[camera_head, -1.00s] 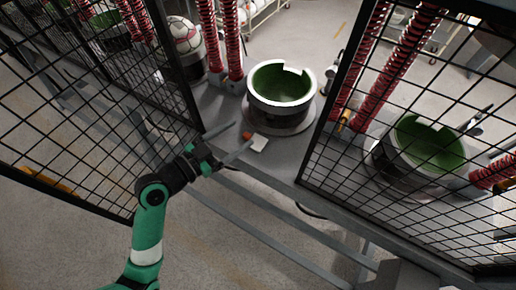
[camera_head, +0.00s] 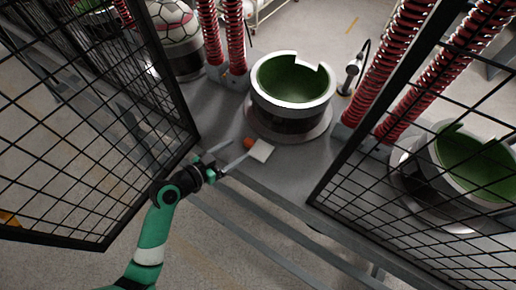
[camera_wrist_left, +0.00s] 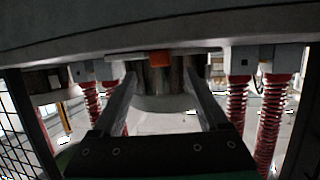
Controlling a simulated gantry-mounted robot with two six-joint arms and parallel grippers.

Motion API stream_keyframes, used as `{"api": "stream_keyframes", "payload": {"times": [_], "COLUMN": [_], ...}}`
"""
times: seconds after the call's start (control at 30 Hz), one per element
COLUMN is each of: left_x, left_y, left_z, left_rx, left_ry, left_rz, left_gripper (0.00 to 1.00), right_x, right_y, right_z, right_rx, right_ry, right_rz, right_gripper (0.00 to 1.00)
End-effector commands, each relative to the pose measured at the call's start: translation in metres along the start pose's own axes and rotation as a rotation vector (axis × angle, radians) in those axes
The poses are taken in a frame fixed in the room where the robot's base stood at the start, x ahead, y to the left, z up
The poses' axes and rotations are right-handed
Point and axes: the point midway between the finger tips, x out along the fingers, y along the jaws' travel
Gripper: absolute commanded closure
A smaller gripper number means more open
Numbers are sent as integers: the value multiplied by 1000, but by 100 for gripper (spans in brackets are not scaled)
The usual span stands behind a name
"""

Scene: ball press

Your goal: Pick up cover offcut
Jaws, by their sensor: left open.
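A small flat white piece (camera_head: 260,150), which looks like the cover offcut, lies on the grey bench top near its front edge. In the left wrist view the orange piece (camera_wrist_left: 160,58) shows ahead, between the lines of the two fingers (camera_wrist_left: 158,80). I see nothing held, and I cannot tell whether the fingers touch either piece. My right gripper is not in view.
A round press mould with a green inside (camera_head: 292,82) stands behind the pieces; another (camera_head: 470,165) is at right behind mesh. Black mesh panels (camera_head: 90,130) flank the opening on both sides. Red-coiled columns (camera_head: 235,40) and a patterned ball (camera_head: 172,22) stand at the back.

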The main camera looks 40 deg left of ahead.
Motion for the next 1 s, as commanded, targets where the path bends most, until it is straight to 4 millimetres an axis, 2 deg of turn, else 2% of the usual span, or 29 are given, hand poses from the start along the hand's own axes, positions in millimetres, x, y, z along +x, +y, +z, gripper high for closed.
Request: {"api": "stream_keyframes", "payload": {"times": [0.07,0.33,0.6,1.0], "left_x": [6,48,51,51], "left_y": [0,-1,-2,-2], "left_z": [-1,-6,-6,-6], "left_rx": [2,1,0,0], "left_ry": [1,0,0,0], "left_rz": [1,1,-1,-1], "left_gripper": [23,23,25,97], "right_x": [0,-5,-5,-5], "right_y": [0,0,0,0], "right_z": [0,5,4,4], "right_rx": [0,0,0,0], "right_ry": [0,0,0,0], "right_rz": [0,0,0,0], "right_gripper": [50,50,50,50]}}
